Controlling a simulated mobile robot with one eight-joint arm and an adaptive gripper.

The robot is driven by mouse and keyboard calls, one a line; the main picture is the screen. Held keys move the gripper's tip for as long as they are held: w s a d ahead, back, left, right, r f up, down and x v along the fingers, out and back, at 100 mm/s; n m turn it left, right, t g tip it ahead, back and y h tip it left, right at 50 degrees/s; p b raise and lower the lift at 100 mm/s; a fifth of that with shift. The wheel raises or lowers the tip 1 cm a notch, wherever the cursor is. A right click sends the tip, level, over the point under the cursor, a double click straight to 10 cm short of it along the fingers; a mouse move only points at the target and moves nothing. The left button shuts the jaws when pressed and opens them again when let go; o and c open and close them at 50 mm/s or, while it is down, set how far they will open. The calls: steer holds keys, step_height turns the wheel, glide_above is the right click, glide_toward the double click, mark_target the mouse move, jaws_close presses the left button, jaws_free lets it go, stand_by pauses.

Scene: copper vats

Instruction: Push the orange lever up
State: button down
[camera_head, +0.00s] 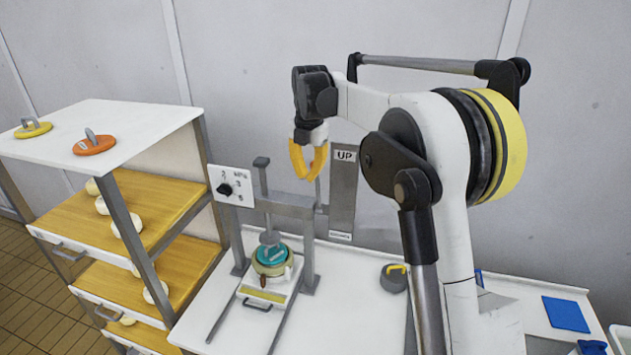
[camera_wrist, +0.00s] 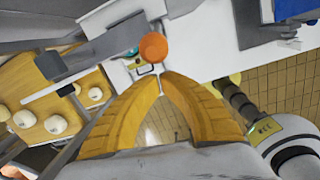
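An orange ball knob (camera_wrist: 152,47), which looks like the end of the orange lever, shows in the wrist view just beyond my fingertips. A small gap shows between it and the tips; I cannot tell the depth. In the head view the lever is not clearly visible and may be hidden behind my gripper (camera_head: 309,176). My gripper's yellow fingers curve together, and their tips (camera_wrist: 161,78) meet or nearly meet with nothing clearly held. They hang left of the grey upright plate (camera_head: 343,190) marked UP, above the press's crossbar.
The grey press frame (camera_head: 289,205) holds a teal disc (camera_head: 272,254) on a mould. A white panel with a black knob (camera_head: 230,187) stands left. Shelves (camera_head: 150,118) with round cheeses are further left. A dark weight (camera_head: 394,278) sits on the white table.

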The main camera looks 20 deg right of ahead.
steer(key=shift+w+d+r+p, duration=0.15)
steer(key=shift+w+d+r, duration=0.15)
steer(key=shift+w, duration=0.15)
steer(key=shift+w+d+r+p, duration=0.15)
steer(key=shift+w+r, duration=0.1)
steer(key=shift+w, duration=0.2)
steer(key=shift+d, duration=0.1)
